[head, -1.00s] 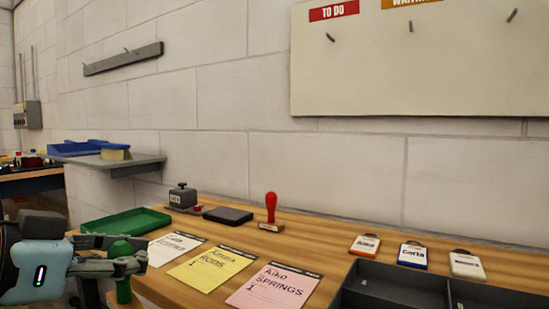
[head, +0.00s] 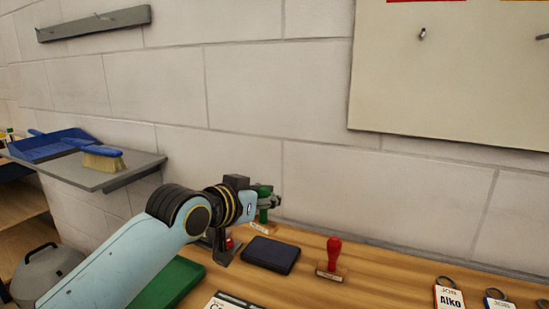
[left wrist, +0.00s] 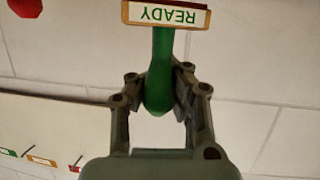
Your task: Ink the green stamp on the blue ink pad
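The green stamp (head: 264,214) is held upright by its handle in my left gripper (head: 266,196), just behind and slightly left of the ink pad in the head view. In the left wrist view (left wrist: 160,85) the fingers close on the green handle, and its wooden base (left wrist: 166,14) carries a READY label. The dark blue ink pad (head: 270,254) lies flat on the bench. The stamp looks apart from the pad; its exact height above the bench is hard to tell. My right gripper is not in view.
A red stamp (head: 333,258) stands right of the pad. Job tags (head: 449,295) lie at the right. A shelf (head: 125,172) with a brush (head: 103,158) is at the left.

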